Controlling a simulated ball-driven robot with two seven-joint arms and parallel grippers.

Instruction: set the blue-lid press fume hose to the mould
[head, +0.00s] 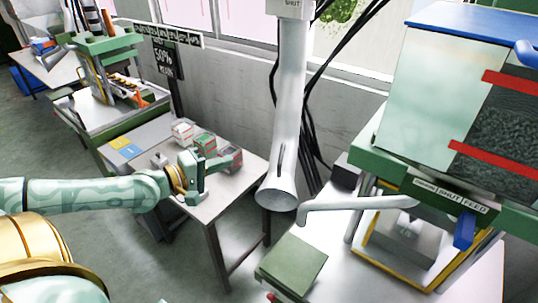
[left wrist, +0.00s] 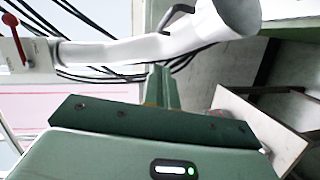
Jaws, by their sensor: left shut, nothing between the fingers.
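The fume hose (head: 290,95) is a pale grey pipe hanging from above, with a flared mouth (head: 277,195) pointing down. It also crosses the top of the left wrist view (left wrist: 140,47), its flared mouth at upper right. The blue-lid press (head: 430,90) stands at the right, with a pale side, red bands and a blue lid (head: 480,22). The mould (head: 405,245) shows partly inside the yellow frame below it. My left gripper (head: 238,157) is shut and empty, left of the hose and apart from it. Its fingers also show in the left wrist view (left wrist: 160,85). My right gripper is out of view.
A small table (head: 225,195) with several small blocks (head: 204,142) lies under my left gripper. A pale bent tube (head: 355,203) extends between the hose mouth and the press. A green box (head: 292,264) sits on the near bench. Black cables (head: 312,110) hang behind the hose.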

